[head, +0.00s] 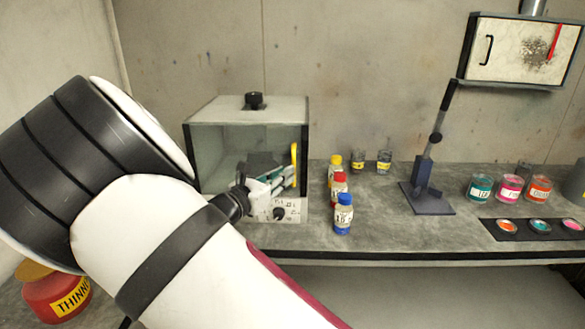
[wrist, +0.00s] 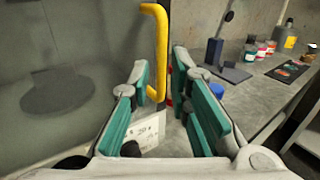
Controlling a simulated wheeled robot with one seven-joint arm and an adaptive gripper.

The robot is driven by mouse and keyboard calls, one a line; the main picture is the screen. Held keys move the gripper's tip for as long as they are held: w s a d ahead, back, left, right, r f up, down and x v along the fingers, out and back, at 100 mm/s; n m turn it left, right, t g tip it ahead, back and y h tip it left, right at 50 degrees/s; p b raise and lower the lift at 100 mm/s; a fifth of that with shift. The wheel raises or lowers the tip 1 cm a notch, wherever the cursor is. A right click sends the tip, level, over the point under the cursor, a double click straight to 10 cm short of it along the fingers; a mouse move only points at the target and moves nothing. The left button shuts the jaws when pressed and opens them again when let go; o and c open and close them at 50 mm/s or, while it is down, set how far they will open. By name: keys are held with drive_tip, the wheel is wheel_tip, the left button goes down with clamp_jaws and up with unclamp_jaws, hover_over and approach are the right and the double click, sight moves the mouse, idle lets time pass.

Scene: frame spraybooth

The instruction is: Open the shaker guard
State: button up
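The shaker (head: 247,113) is a box with a clear front guard (head: 222,146) on the bench at the back wall. The guard looks closed. Its yellow upright handle (head: 294,165) is at the guard's right edge and shows large in the wrist view (wrist: 161,50). My gripper (head: 290,172) is in front of the guard at the handle. In the wrist view my gripper (wrist: 162,78) is open, its green-padded fingers apart, with the handle's lower part seen between them. I cannot tell whether either finger touches it. A round dark platform (wrist: 58,91) shows through the guard.
Bottles with yellow, red and blue caps (head: 343,214) stand just right of the shaker. A dark stand (head: 427,198), paint jars (head: 510,188) and a swatch strip (head: 538,229) are farther right. A red thinner can (head: 57,296) is at lower left. Bare bench lies between bottles and stand.

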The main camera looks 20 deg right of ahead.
drive_tip(key=shift+x, duration=2.55)
clamp_jaws()
